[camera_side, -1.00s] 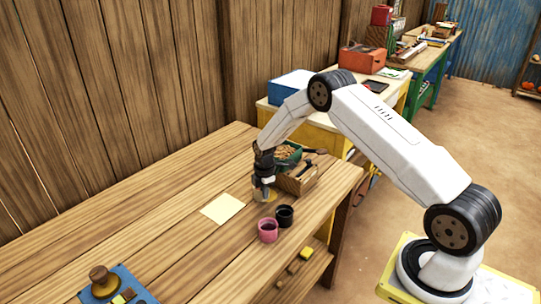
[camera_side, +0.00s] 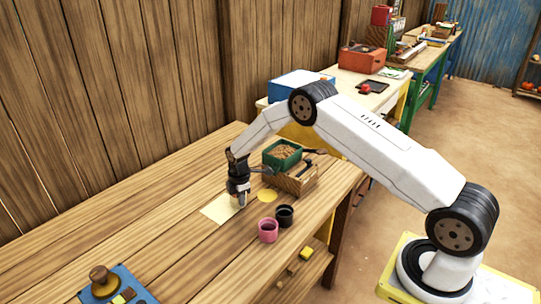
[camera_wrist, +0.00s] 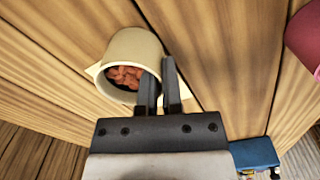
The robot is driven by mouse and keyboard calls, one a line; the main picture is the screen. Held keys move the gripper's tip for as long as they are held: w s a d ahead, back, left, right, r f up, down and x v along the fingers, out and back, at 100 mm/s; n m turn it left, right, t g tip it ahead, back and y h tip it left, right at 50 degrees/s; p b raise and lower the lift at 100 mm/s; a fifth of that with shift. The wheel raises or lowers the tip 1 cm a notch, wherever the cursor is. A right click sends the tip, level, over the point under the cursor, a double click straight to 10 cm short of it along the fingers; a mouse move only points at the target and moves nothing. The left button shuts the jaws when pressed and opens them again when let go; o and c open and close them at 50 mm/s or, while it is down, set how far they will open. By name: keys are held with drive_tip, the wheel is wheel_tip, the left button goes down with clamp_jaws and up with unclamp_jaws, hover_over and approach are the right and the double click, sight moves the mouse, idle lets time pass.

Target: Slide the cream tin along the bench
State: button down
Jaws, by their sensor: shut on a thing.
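The cream tin (camera_wrist: 148,42) shows in the wrist view, open at the top with reddish-brown lumps inside. My gripper (camera_wrist: 160,62) is shut on its wall at the right side, one finger over the inside and the other outside. In the side view my gripper (camera_side: 242,204) is low over the bench (camera_side: 150,215), at the right edge of a pale cream square (camera_side: 217,210). The tin is mostly hidden there behind my fingers. A corner of the square shows beside the tin in the wrist view (camera_wrist: 92,71).
A yellow disc (camera_side: 267,195) lies bare to the right. A pink cup (camera_side: 268,231) and black cup (camera_side: 285,215) stand near the front edge. A wooden box (camera_side: 296,181) and green container (camera_side: 277,160) stand behind. A blue tray (camera_side: 128,285) lies front left. The bench between is clear.

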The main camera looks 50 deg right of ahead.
drive_tip(key=shift+w+a, duration=0.45)
drive_tip(key=shift+a, duration=0.35)
drive_tip(key=shift+w+a, duration=0.4)
drive_tip(key=shift+a, duration=0.45)
drive_tip(key=shift+w+a, duration=0.45)
drive_tip(key=shift+a, duration=0.35)
drive_tip(key=c, duration=0.7)
unclamp_jaws()
drive_tip(key=shift+r, duration=0.1)
wheel_tip(320, 180, up, 8)
drive_tip(key=shift+f, duration=0.2)
drive_tip(key=shift+s+r, duration=0.1)
drive_tip(key=shift+s, duration=0.05)
